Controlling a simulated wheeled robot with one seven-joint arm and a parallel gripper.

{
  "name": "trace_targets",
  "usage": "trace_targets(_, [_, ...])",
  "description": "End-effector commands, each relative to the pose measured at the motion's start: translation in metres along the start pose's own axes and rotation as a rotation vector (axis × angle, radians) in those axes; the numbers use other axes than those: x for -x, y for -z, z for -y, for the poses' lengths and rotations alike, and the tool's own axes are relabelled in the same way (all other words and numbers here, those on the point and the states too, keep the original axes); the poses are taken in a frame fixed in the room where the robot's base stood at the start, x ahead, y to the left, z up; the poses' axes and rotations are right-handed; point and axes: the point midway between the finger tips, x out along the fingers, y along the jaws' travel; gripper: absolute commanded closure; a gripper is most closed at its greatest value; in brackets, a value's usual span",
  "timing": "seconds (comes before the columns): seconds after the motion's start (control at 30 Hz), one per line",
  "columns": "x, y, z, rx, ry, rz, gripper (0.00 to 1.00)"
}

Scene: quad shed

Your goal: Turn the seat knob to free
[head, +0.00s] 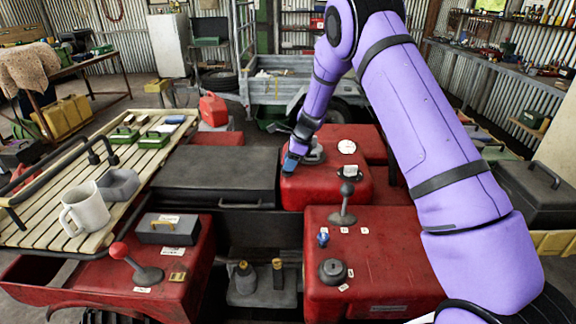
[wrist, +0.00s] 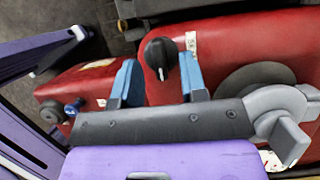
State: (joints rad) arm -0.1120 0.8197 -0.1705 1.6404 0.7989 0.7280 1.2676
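A black round knob (wrist: 160,54) with a white pointer line sits at the edge of a red body panel (wrist: 225,62) in the wrist view. A small white label beside it, partly readable as "SE", suggests it is the seat knob. The pointer runs towards my gripper. My gripper (wrist: 160,78) is open, its two blue fingers on either side of the knob with gaps showing; I cannot tell how deep they reach. In the head view my gripper (head: 291,161) is low at the left edge of the red panel (head: 345,185), and the knob is hidden there.
The black seat (head: 215,175) lies left of my gripper. A grey lever (head: 345,205), a blue knob (head: 323,237) and a black cap (head: 332,270) stand on the red bodywork nearer me. A slatted rack (head: 40,225) at left holds a white mug (head: 86,209).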

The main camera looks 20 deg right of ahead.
Motion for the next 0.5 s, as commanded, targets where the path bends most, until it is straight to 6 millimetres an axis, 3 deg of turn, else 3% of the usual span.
trace_targets(0.2, [-0.015, 0.000, 0.000, 0.001, 0.000, 0.000, 0.61])
trace_targets(0.5, [-0.016, 0.000, 0.000, 0.001, 0.000, 0.000, 0.63])
